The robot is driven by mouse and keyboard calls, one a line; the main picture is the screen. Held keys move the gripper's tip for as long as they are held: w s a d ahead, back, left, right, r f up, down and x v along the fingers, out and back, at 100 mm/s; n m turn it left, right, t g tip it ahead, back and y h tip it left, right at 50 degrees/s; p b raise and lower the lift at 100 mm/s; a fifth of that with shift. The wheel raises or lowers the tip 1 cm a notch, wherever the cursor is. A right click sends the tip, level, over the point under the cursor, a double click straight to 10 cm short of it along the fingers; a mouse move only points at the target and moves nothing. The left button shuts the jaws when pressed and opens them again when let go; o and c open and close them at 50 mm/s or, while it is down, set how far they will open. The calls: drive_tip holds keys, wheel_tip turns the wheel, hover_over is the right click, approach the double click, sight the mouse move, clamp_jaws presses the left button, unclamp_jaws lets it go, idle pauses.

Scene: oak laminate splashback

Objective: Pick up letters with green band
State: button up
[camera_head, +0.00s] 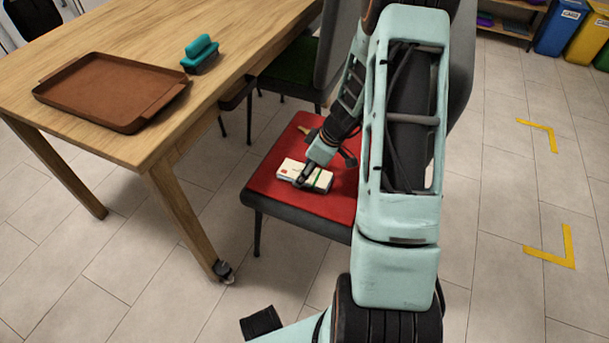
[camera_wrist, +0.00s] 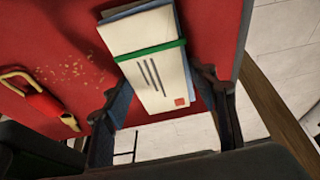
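The letters (camera_head: 291,168) are a small white stack with a green band, lying on the red seat of a chair (camera_head: 275,190). In the wrist view the letters (camera_wrist: 161,77) show dark lines and a red stamp on the top envelope. The green band (camera_wrist: 150,50) crosses the stack. My gripper (camera_head: 309,180) is down at the letters. In the wrist view its two fingers (camera_wrist: 163,88) are apart, one on each side of the stack and close to its edges. Whether they touch the paper is hard to tell.
A red object with a yellow handle (camera_wrist: 38,98) lies on the seat beside the letters. The wooden table (camera_head: 120,150) at left holds a brown tray (camera_head: 110,90) and a teal-topped object (camera_head: 200,52). Chair backs stand behind. Open floor lies at right.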

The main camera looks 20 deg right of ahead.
drive_tip(key=c, duration=0.6)
drive_tip(key=shift+r, duration=0.1)
